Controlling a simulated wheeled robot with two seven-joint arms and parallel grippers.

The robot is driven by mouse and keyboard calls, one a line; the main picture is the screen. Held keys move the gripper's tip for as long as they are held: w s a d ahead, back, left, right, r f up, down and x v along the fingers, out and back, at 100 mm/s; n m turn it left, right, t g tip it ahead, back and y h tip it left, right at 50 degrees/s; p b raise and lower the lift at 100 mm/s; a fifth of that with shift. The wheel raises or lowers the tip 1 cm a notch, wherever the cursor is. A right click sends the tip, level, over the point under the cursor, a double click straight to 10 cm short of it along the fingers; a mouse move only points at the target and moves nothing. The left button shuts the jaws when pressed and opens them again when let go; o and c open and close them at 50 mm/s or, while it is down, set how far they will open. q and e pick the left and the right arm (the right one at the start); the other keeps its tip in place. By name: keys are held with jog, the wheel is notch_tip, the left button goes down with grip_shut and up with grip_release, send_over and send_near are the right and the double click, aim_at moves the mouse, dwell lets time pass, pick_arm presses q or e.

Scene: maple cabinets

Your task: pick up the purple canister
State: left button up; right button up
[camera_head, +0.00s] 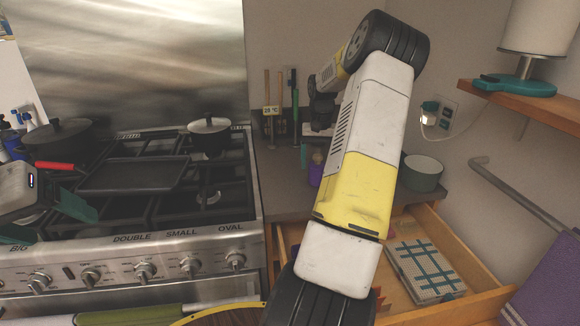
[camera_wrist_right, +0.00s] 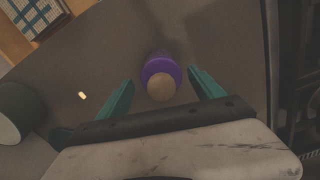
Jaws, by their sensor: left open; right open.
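The purple canister (camera_wrist_right: 157,62) has a round tan top. In the right wrist view it stands on the grey counter, seen from above, between and slightly beyond the fingertips. My right gripper (camera_wrist_right: 161,78) is open, with a teal finger on each side of the canister and gaps on both sides. I cannot tell how high the fingers are above it. In the head view a strip of the canister (camera_head: 315,174) shows beside my right arm, which hides the rest. My left gripper (camera_head: 48,222) is open and empty over the stove's left front.
A grey-green bowl (camera_head: 423,173) stands on the counter right of my arm. Utensils (camera_head: 280,110) stand at the back wall. An open drawer (camera_head: 470,290) holds a patterned box (camera_head: 425,271). The stove (camera_head: 150,245) with pots is left of the counter.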

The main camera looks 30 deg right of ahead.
aim_at(317, 173)
jog(key=f, duration=0.4)
jog(key=shift+s+a+f, duration=0.1)
jog(key=shift+a+f, duration=0.2)
jog(key=shift+f, duration=0.05)
grip_shut()
jog(key=shift+r, duration=0.1)
